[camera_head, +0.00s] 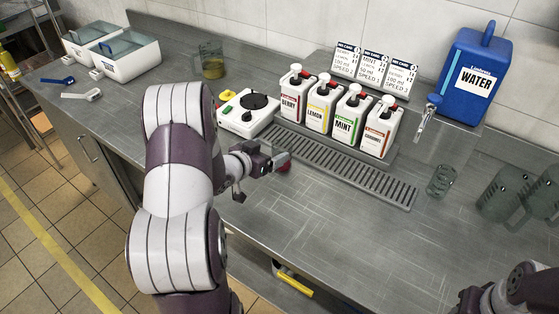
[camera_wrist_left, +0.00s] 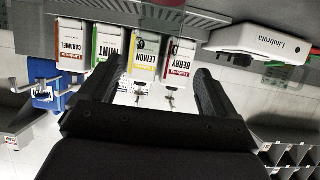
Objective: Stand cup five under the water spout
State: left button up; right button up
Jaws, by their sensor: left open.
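The blue water tank (camera_head: 475,78) stands at the back right of the counter, and its silver spout (camera_head: 427,115) points down on its left front side. A small clear glass cup (camera_head: 440,181) stands on the counter in front of the tank. Larger glass vessels (camera_head: 500,192) stand further right. I cannot read which one is cup five. My left gripper (camera_head: 262,176) is over the counter in front of the mixer, well left of the spout. In the left wrist view its two fingers (camera_wrist_left: 160,90) are apart with nothing between them. My right gripper's fingers are not visible.
Pump bottles (camera_head: 345,114) stand in a row behind a drip grate (camera_head: 340,165). A white mixer base (camera_head: 247,113) is left of them. A jug with yellow liquid (camera_head: 211,62) and white bins (camera_head: 124,57) are at the back left. The front middle counter is clear.

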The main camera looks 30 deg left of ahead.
aim_at(287, 144)
pick_arm(q)
jog(key=x, duration=0.9)
jog(key=shift+d+f, duration=0.2)
jog(key=shift+d, duration=0.1)
jog(key=c, duration=1.1)
jog(key=shift+r, duration=0.15)
jog(key=shift+c, duration=0.2)
